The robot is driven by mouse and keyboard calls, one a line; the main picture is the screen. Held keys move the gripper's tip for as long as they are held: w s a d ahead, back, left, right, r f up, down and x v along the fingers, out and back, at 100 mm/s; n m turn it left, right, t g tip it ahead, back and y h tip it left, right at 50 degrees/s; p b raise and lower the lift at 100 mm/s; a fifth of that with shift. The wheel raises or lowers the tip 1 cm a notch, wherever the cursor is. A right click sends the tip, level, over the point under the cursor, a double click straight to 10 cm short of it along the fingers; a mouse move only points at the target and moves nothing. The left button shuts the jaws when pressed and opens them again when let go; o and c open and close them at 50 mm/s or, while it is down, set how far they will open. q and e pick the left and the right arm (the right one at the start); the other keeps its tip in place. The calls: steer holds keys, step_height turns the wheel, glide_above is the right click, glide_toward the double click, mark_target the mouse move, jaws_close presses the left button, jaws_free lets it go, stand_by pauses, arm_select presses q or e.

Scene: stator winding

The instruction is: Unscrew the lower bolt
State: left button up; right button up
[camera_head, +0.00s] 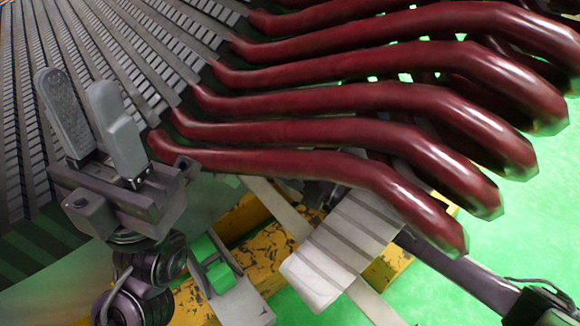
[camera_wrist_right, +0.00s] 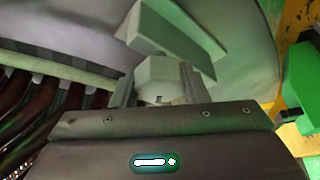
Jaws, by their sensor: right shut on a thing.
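In the right wrist view a pale hexagonal bolt head (camera_wrist_right: 158,76) sits between the two fingers of my right gripper (camera_wrist_right: 160,92), which is shut on it. A flat grey block (camera_wrist_right: 172,32) lies just beyond the bolt, in front of a large grey curved surface. I cannot tell how far the bolt is out of its seat. In the head view the bolt and my right gripper are hidden behind the red coils. My left gripper (camera_head: 80,95) is empty at the left, its two grey fingers pointing up and apart, in front of the slotted stator core.
Several dark red coil bars (camera_head: 330,135) stick out from the grey slotted stator core (camera_head: 130,40) toward the right. Below them are a pale ribbed plate (camera_head: 325,265) and a worn yellow beam (camera_head: 265,265). The green floor (camera_head: 500,225) is open at the right.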

steer(key=shift+n+g, duration=0.3)
steer(key=shift+n, duration=0.1)
steer(key=o, duration=1)
steer(key=shift+c, duration=0.2)
steer(key=p+v, duration=0.2)
steer(key=v, duration=0.6)
